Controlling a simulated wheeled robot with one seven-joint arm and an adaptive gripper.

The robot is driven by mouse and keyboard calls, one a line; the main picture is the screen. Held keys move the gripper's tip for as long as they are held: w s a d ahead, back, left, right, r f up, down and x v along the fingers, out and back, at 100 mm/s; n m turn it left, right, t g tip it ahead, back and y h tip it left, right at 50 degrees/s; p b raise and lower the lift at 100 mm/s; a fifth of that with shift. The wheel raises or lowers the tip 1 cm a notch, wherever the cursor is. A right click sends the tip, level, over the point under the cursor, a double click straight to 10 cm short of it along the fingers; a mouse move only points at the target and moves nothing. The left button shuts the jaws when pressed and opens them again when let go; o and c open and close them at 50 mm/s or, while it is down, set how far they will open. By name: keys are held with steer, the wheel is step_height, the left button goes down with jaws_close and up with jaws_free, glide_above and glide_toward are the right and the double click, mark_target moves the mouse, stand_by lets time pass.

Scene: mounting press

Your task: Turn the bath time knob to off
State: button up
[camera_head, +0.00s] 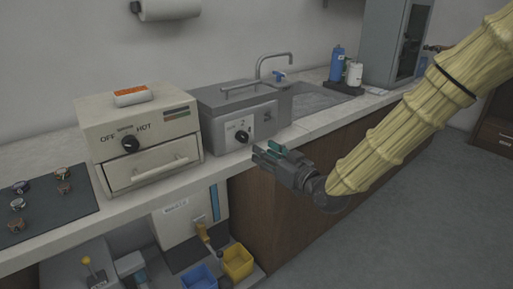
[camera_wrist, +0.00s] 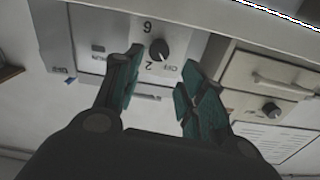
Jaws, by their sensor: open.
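The bath time knob (camera_head: 242,137) is a small black knob on the pale front panel of a grey bath unit (camera_head: 210,112). In the wrist view the knob (camera_wrist: 159,49) appears between and beyond my fingertips, with upside-down markings around it, including a 6 and a 2. Its pointer is too small to read surely. My gripper (camera_head: 268,152) is in front of the counter, right of the knob and slightly lower in the head view. Its teal-padded fingers (camera_wrist: 160,76) are spread, with nothing between them, apart from the knob.
A beige heater box (camera_head: 150,122) with its own black OFF/HOT knob (camera_head: 130,144) stands left of the bath unit. A faucet (camera_head: 272,62) and sink are behind to the right. Yellow (camera_head: 238,262) and blue bins sit below the counter. Open floor lies at right.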

steer(key=shift+v, duration=1.05)
steer(key=s+d+f+m+g+h, duration=0.15)
steer(key=s+f, duration=0.25)
steer(key=f, duration=0.7)
steer(key=s+d+f+m+g+h, duration=0.1)
steer(key=s+d+f+g+h, duration=0.2)
steer(key=f, duration=0.8)
steer(key=s+d+f+m+g+h, duration=0.1)
steer(key=s+f+m+g+h, duration=0.1)
steer(key=s+f, duration=0.6)
steer(key=s+d+f+g+h, duration=0.1)
steer(key=s+d+f+g, duration=0.25)
steer(key=s+f, duration=0.65)
steer(key=s+d+f+m+g+h, duration=0.1)
steer(key=s+d+f+g, duration=0.15)
steer(key=s+f, duration=0.45)
steer(key=s+d+f+m+g+h, duration=0.1)
steer(key=s+d+f+g+h, duration=0.2)
steer(key=s, duration=0.7)
step_height(320, 180, up, 17)
steer(key=d+p, duration=0.1)
steer(key=p, duration=1.6)
steer(key=shift+f+t+y, duration=0.2)
steer(key=shift+t+y, duration=0.25)
steer(key=shift+w, duration=0.1)
